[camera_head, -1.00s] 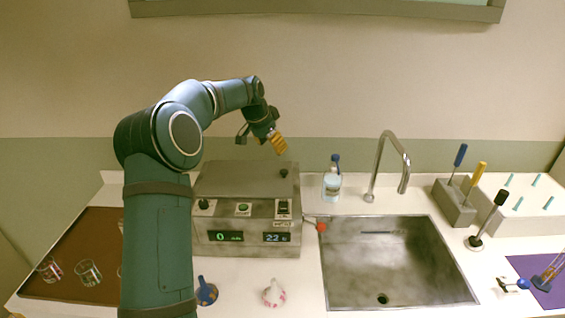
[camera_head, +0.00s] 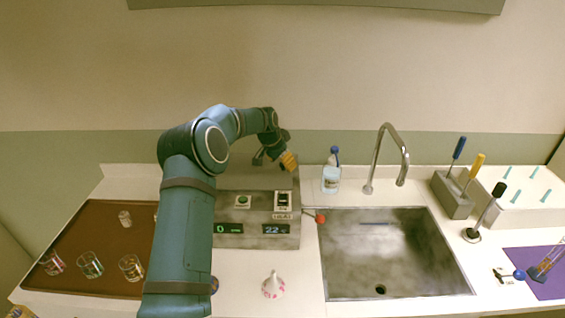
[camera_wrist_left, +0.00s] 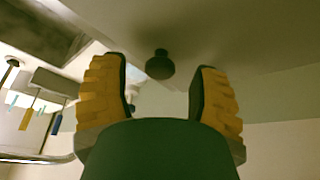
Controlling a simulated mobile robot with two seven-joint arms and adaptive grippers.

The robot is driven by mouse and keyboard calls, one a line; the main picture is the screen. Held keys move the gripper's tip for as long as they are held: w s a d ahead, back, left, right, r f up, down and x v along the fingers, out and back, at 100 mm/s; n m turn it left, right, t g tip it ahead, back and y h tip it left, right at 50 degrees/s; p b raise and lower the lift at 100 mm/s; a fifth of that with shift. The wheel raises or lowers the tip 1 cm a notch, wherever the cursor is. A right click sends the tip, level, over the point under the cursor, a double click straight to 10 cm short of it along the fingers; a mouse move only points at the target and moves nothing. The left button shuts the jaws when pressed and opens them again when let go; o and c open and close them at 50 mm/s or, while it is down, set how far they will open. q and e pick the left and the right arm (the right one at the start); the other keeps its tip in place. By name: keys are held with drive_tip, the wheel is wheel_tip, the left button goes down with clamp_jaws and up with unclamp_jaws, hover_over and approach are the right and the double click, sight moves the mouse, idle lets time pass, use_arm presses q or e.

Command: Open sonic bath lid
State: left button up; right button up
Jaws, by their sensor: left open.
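The sonic bath (camera_head: 250,238) is a grey box on the counter with a green button, a switch and two lit displays on its front. Its flat grey lid (camera_head: 245,179) lies closed on top, partly hidden behind my left arm. My left gripper (camera_head: 289,161), with yellow ribbed fingers, is over the lid's right part. In the left wrist view the dark round lid knob (camera_wrist_left: 160,65) shows between and beyond the two open fingers, with clear gaps on both sides. The gripper is open and empty. In the head view the gripper hides the knob. My right gripper is not in view.
A bottle with a blue cap (camera_head: 331,172) stands right of the bath, near the tap (camera_head: 384,160) and sink (camera_head: 395,252). A red ball-ended lever (camera_head: 320,218) sticks out at the bath's right side. A brown tray (camera_head: 85,245) with several glasses is at left.

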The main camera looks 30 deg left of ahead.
use_arm(q)
drive_tip(key=shift+w+f, duration=0.1)
drive_tip(key=shift+f, duration=0.2)
clamp_jaws()
drive_tip(key=shift+r, duration=0.15)
